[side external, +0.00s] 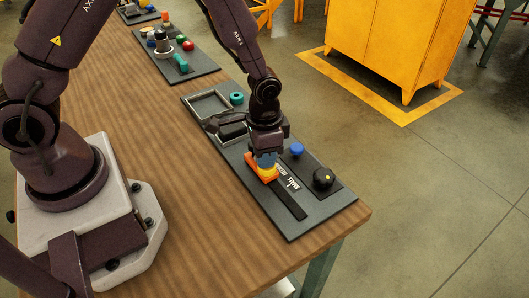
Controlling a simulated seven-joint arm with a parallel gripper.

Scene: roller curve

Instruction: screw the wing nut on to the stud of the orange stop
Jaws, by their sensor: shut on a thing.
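The orange stop (251,161) sits on the dark board, at the upper end of a black slot strip. My gripper (266,165) points down right over the stop. It is shut on a small yellow piece (267,172), which looks like the wing nut. The yellow piece is low against the top of the orange stop. The stud is hidden by the gripper and the nut, so I cannot tell how far the nut is on it.
On the same board (293,231) are a blue knob (297,149), a black dial (323,179), a teal ring (236,98) and an empty grey frame (210,104). Another board with coloured parts (181,64) lies farther back. Bare wooden table (190,200) is free at left.

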